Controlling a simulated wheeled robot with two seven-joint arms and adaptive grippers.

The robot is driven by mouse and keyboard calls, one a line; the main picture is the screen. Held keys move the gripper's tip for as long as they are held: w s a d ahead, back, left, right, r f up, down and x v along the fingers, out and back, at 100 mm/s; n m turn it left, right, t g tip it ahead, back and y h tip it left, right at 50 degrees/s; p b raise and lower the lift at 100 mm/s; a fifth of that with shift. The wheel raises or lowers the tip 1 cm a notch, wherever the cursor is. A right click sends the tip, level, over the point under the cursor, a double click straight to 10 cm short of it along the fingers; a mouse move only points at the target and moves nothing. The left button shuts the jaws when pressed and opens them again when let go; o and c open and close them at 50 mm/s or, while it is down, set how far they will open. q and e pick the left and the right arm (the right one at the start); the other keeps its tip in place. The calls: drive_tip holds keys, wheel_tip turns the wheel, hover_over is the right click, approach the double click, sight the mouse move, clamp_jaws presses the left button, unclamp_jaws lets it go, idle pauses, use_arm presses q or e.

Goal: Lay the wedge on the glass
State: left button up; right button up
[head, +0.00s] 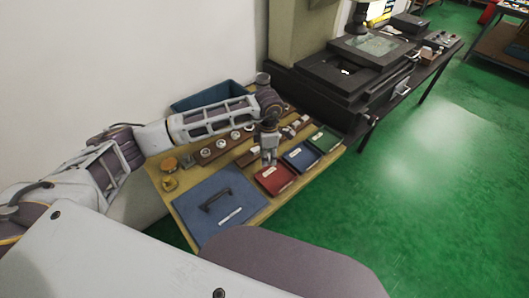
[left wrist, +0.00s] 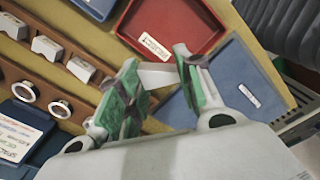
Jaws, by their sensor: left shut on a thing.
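My left gripper (head: 268,161) is above the work table, beside the red tray. In the left wrist view its green-padded fingers (left wrist: 158,72) are shut on a pale grey block, which looks like the wedge (left wrist: 157,77). The wedge's far end shows between the pads; the head view does not show it clearly. The glass (head: 372,44) is a pale greenish plate on top of the dark measuring machine (head: 320,90) at the back right, well away from the gripper. My right gripper is not in view.
Red (head: 275,179), blue (head: 301,158) and green (head: 324,139) trays line the table's right side. Rings (left wrist: 60,108) and white blocks (left wrist: 47,47) sit on wooden racks. A blue board (head: 218,203) with a dark handle lies in front. A blue bin (head: 190,103) stands behind.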

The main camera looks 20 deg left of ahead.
use_arm(q)
drive_tip(key=s+d+m, duration=0.1)
drive_tip(key=d+m, duration=0.2)
drive_tip(key=m, duration=0.4)
drive_tip(key=s+d+f+m, duration=0.1)
drive_tip(key=d+m, duration=0.2)
drive_tip(key=m, duration=0.4)
drive_tip(key=s+d+m, duration=0.1)
drive_tip(key=d+m, duration=0.2)
drive_tip(key=m, duration=0.4)
drive_tip(key=shift+s+f+m, duration=0.15)
drive_tip(key=shift+s+m, duration=0.2)
drive_tip(key=shift+m, duration=0.05)
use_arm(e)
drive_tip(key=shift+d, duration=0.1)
use_arm(q)
drive_tip(key=shift+s+d+m, duration=0.1)
drive_tip(key=shift+d+m, duration=0.1)
drive_tip(key=shift+m, duration=0.5)
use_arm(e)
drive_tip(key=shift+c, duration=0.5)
